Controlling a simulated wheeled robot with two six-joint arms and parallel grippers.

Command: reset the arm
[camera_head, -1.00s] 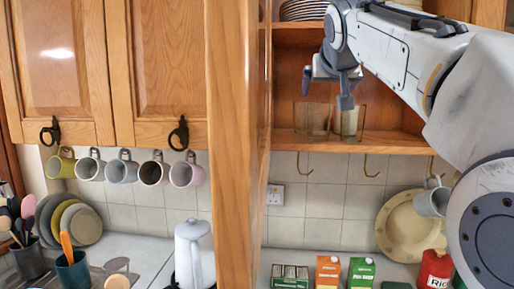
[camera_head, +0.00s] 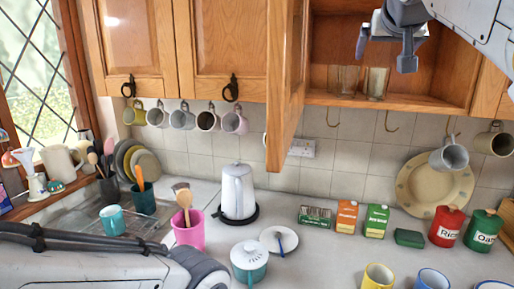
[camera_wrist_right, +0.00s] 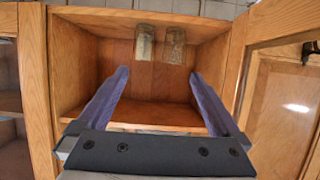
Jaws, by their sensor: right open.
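My right gripper (camera_head: 384,55) is at the top right of the head view, in front of the open wall cabinet. Its fingers are apart with nothing between them. In the right wrist view the open fingers (camera_wrist_right: 159,76) reach toward the cabinet interior. Two clear glasses, one (camera_head: 345,78) beside the other (camera_head: 376,83), stand on the cabinet's lower shelf beyond the gripper, apart from it. They also show in the wrist view (camera_wrist_right: 145,42). My left arm (camera_head: 100,262) crosses the lower left of the head view; its gripper is out of frame.
The open cabinet door (camera_head: 285,85) juts toward me, left of the right gripper. Several mugs hang under the cabinets, near a plate (camera_head: 432,185).

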